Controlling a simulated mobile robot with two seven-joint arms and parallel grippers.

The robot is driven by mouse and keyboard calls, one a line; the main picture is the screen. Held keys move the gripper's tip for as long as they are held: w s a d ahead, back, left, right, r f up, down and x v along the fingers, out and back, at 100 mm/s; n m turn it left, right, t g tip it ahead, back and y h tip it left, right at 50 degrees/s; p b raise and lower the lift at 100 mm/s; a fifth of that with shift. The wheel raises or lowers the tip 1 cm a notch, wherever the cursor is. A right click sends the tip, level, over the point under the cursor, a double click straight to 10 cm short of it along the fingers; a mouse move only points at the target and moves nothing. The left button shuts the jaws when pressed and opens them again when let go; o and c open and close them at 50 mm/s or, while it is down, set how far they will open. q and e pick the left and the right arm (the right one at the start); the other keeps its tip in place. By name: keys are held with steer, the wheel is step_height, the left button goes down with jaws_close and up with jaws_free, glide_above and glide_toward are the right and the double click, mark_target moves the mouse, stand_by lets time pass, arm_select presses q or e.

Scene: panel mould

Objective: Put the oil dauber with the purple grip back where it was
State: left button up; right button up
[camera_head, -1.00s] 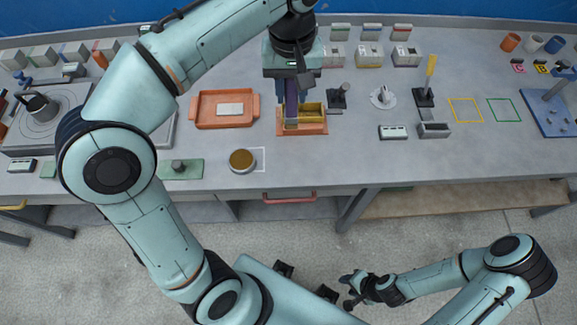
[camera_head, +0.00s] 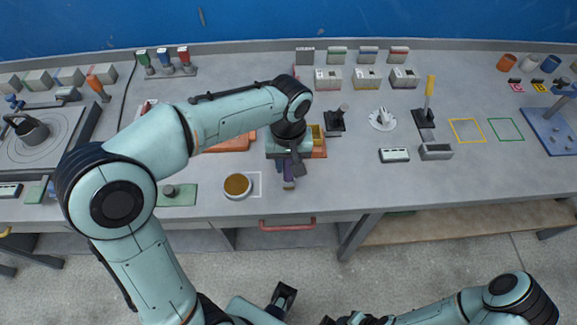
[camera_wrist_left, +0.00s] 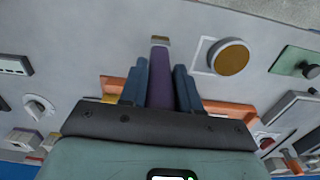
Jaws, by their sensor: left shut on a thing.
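The oil dauber with the purple grip (camera_wrist_left: 160,80) is upright or nearly so in the left wrist view, with a pale tip end; in the head view only a little purple (camera_head: 288,170) shows. My left gripper (camera_head: 289,180) is shut on it, its blue fingers on both sides of the grip. It is over the bench just in front of the orange box with a yellow compartment (camera_head: 319,141), which my wrist partly hides. Whether the dauber touches the bench I cannot tell. My right gripper (camera_head: 350,319) is cut off at the bottom edge.
A round tin with a brown top (camera_head: 238,186) sits in a white outline left of my left gripper. A rack of green, blue and red handled tools (camera_head: 165,62) stands at the back left. Yellow and green outlines are empty.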

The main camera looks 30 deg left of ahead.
arm_select(q)
steer(key=shift+f, duration=0.85)
arm_select(e)
steer(key=shift+f, duration=0.15)
arm_select(q)
steer(key=shift+f, duration=0.15)
steer(key=o, duration=1.1)
steer(key=shift+c, duration=0.2)
arm_select(e)
steer(key=shift+s+f, duration=0.1)
arm_select(q)
steer(key=shift+r, duration=0.3)
step_height(320, 180, up, 12)
steer(key=shift+f+p, duration=0.1)
steer(key=shift+p, duration=0.9)
arm_select(e)
steer(key=r, duration=0.1)
steer(key=w+r, duration=0.1)
steer(key=shift+w+r, duration=0.2)
steer(key=shift+r, duration=0.15)
